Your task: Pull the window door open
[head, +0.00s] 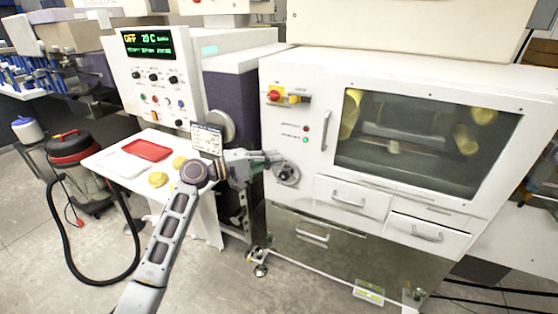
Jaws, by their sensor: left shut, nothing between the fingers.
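The window door (408,150) is a dark pane in the front of the white machine (330,72), at the right of the head view. It looks closed, and yellowish shapes show behind the glass. My left gripper (276,158) is shut with nothing in it, left of the window. It is at the machine's left front edge, close to a round metal disc (286,173); I cannot tell whether they touch. My right gripper is not in view.
Drawers with bar handles (349,201) sit below the window. A red knob (275,94) is at the machine's upper left. A white table (115,168) with a red tray (147,150) and yellow lumps stands left. A red-black vacuum (75,150) with a hose is on the floor.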

